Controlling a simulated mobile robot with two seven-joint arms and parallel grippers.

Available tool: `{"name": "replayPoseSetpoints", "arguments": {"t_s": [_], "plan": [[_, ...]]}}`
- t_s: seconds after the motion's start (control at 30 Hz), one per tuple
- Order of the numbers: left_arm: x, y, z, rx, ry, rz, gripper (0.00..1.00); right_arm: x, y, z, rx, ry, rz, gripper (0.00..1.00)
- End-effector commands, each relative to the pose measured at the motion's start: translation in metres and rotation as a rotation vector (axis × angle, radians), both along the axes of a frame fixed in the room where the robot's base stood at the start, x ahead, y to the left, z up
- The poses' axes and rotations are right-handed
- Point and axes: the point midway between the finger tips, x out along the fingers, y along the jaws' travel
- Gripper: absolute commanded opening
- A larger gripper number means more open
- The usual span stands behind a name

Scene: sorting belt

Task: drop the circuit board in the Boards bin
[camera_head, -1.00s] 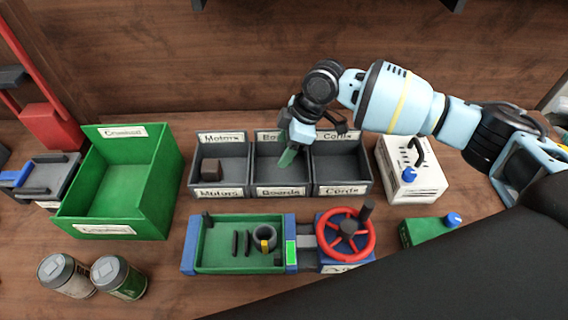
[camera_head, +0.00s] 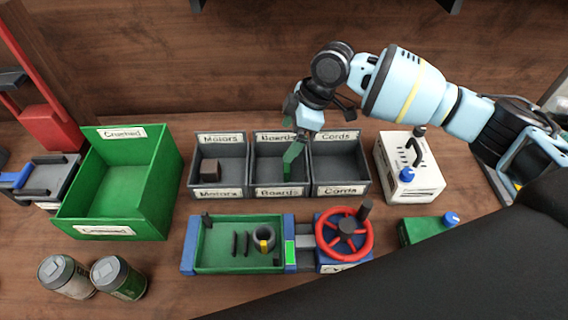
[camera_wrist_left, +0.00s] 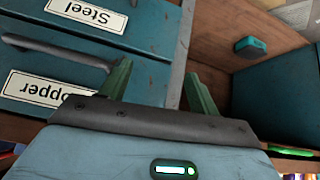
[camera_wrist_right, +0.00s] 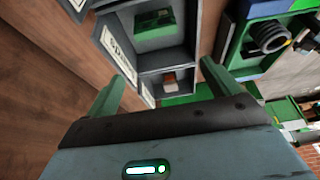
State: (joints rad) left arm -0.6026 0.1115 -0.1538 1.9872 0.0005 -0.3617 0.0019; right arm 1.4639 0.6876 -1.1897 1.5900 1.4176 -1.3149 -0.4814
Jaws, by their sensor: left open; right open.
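The Boards bin (camera_head: 281,192) is the middle of three grey bins. My right gripper (camera_wrist_right: 163,72) is open with nothing between its fingers. In the head view its green finger (camera_head: 294,152) points down over the Boards bin. A small green piece, likely the circuit board (camera_wrist_right: 148,18), lies in the Boards bin in the right wrist view. In the head view the finger partly hides that spot, so I cannot make out the board clearly there. My left gripper (camera_wrist_left: 160,85) is open and empty in the left wrist view, outside the head view.
The Motors bin (camera_head: 217,193) holds a brown block; the Cords bin (camera_head: 342,189) looks empty. A green crate (camera_head: 160,190) stands left. In front are a green tray (camera_head: 210,265) and a red handwheel (camera_head: 345,234). A white box (camera_head: 420,185) stands right. Drawers (camera_wrist_left: 50,60) are by my left gripper.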

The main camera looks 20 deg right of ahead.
Motion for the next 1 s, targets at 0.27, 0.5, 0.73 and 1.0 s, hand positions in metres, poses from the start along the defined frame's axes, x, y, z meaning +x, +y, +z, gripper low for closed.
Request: {"name": "replayPoseSetpoints", "arguments": {"t_s": [0.27,0.5,0.73,1.0], "plan": [[0.002,0.000,0.003,0.000,-0.005,0.000,0.62,-0.004,-0.013,0.032,0.000,-0.001,0.000,0.89],[0.001,0.000,0.003,0.000,-0.005,0.000,0.62,-0.004,-0.014,0.035,-0.001,0.000,0.000,0.89],[0.001,0.000,0.003,0.000,-0.006,0.000,0.62,-0.004,-0.014,0.035,0.000,0.001,0.000,0.89],[0.001,0.001,0.004,0.000,-0.006,0.000,0.62,-0.004,-0.014,0.035,0.000,0.001,0.000,0.89]]}}
